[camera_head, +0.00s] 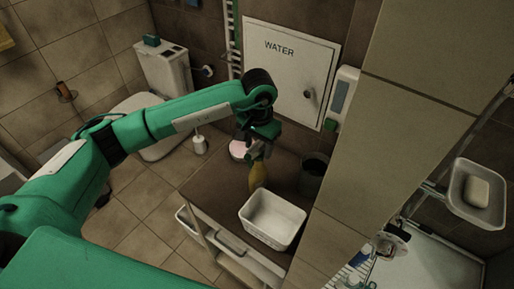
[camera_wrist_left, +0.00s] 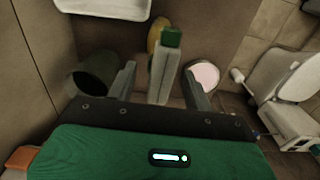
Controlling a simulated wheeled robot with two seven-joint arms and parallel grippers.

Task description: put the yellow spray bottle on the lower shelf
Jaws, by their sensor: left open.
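The yellow spray bottle (camera_head: 258,176) stands on the dark top of a cabinet, behind a white basin. In the left wrist view its yellow body (camera_wrist_left: 154,36) shows beyond a grey and green part that looks like its spray head. My left gripper (camera_head: 256,148) is over the bottle's upper end, pointing down. In the wrist view the two fingers of my left gripper (camera_wrist_left: 159,72) are apart, with the grey and green part between them and gaps at both sides. A low white shelf or drawer part (camera_head: 240,270) shows under the cabinet top; its inside is mostly hidden. My right gripper is not visible.
The white basin (camera_head: 272,237) stands at the cabinet's front. A dark cup (camera_head: 314,170) stands right of the bottle, a pink-topped round thing (camera_head: 238,149) left of it. A tiled wall (camera_head: 390,130) bounds the right side. A toilet (camera_head: 150,118) stands back left.

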